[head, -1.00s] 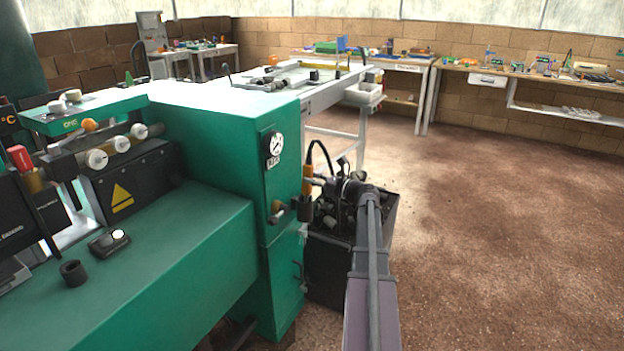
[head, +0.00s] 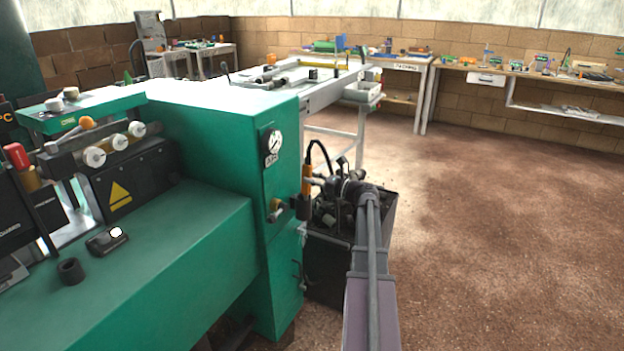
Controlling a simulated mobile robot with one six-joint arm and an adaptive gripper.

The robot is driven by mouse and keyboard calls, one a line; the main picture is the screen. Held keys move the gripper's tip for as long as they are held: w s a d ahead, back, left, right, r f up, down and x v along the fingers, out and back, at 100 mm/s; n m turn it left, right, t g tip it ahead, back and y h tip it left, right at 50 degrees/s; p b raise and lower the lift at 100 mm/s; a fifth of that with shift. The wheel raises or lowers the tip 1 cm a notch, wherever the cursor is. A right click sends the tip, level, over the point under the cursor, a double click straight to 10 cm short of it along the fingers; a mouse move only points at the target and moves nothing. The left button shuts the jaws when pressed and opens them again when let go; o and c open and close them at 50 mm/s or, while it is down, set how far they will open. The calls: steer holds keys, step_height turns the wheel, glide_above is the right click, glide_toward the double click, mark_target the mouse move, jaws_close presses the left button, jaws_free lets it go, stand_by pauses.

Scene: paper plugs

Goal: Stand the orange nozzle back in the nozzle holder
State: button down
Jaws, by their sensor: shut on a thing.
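The orange nozzle (head: 307,172) stands roughly upright beside the green machine's right side, with a black hose looping from its top. My gripper (head: 315,184) reaches in from the right and is shut on the nozzle. The black nozzle holder (head: 304,209) is a small cup on the machine's side, directly below the nozzle. The nozzle's lower end meets the holder's top in the picture. I cannot tell whether it is inside the cup or just above it. My arm hides part of the area to the right.
The green machine (head: 225,115) fills the left, with a gauge (head: 273,142) and a brass-coloured valve (head: 276,210) near the holder. A dark bin (head: 330,265) of dark pieces stands below my gripper. A white table (head: 330,92) is behind. The floor at right is clear.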

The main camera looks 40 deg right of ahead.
steer(key=shift+f+b, duration=0.3)
steer(key=shift+c, duration=1)
jaws_free()
steer(key=shift+r, duration=0.15)
